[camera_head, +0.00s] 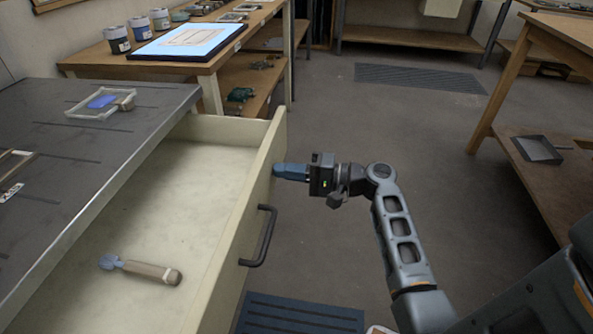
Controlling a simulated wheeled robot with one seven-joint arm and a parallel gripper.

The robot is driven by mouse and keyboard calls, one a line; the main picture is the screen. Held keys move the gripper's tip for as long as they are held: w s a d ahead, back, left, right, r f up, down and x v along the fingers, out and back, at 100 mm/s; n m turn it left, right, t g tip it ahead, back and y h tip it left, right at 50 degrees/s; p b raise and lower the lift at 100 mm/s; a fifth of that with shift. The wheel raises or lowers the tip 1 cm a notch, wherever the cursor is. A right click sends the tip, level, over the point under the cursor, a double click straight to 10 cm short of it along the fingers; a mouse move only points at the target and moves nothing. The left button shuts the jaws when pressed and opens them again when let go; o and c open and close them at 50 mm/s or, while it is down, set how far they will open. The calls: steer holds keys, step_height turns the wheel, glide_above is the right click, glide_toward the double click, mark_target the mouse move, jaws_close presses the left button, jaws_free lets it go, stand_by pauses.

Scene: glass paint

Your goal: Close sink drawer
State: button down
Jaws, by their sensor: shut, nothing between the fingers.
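The sink drawer (228,208) stands pulled out from under the grey metal top (95,125), with its pale inside showing. Its front carries a dark bar handle (260,236). My gripper (278,170) is shut and empty. Its blue fingertips are at the outer face of the drawer front, near the far end and beyond the handle. I cannot tell for sure whether they touch the front. A tool with a wooden handle and a blue end (142,269) lies inside the drawer.
A clear tray with a blue patch (102,104) sits on the metal top. A wooden table (210,69) with jars and a blue-white panel stands behind. Open floor (335,245) lies right of the drawer, with a blue mat (300,314) below. Another wooden table (545,185) stands right.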

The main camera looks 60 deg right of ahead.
stand_by(0.3)
steer(key=b+x, duration=0.6)
steer(key=x, duration=1.8)
steer(key=shift+f, duration=0.15)
steer(key=shift+w+a, duration=0.15)
steer(key=shift+w, duration=0.3)
steer(key=shift+w+a+r, duration=0.1)
steer(key=shift+a+r, duration=0.05)
steer(key=shift+r, duration=0.1)
steer(key=shift+s+d+f, duration=0.15)
steer(key=shift+s+d, duration=0.05)
steer(key=shift+s, duration=0.25)
steer(key=v, duration=0.7)
steer(key=shift+s+d, duration=0.15)
steer(key=shift+s, duration=0.15)
